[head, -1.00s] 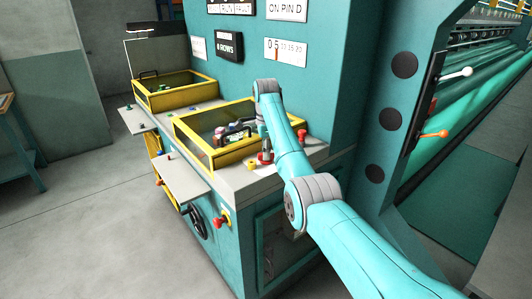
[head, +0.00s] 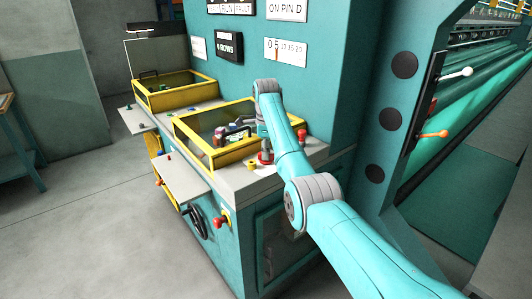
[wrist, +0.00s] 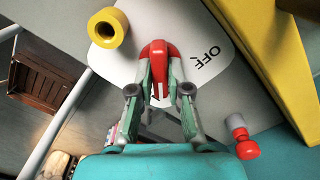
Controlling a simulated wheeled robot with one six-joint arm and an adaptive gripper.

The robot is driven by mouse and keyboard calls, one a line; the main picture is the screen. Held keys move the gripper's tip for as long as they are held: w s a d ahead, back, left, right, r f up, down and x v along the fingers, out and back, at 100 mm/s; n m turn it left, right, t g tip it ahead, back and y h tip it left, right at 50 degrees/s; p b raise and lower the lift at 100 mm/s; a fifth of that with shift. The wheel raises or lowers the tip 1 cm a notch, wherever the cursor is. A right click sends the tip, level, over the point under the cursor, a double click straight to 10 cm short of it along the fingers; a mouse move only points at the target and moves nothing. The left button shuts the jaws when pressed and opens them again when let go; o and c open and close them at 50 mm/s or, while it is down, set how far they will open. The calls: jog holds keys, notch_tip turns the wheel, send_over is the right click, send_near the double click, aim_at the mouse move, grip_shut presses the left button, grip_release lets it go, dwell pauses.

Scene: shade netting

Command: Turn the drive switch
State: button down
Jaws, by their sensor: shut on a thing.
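The drive switch (wrist: 159,50) has a red handle with a white line and sits on a white label plate (wrist: 197,41) marked OFF in the wrist view. The OFF print is on the right of the handle and appears tilted. My gripper (wrist: 160,62) is shut on the red handle, one finger on each side. In the head view the switch shows as a small red spot (head: 265,158) on the right end of the console, largely covered by my arm and fingers.
A yellow-framed box (head: 205,164) lies just left of the gripper. A black handwheel (head: 198,223) is below on the console front.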

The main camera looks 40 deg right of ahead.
jog(key=c, duration=1.1)
grip_release()
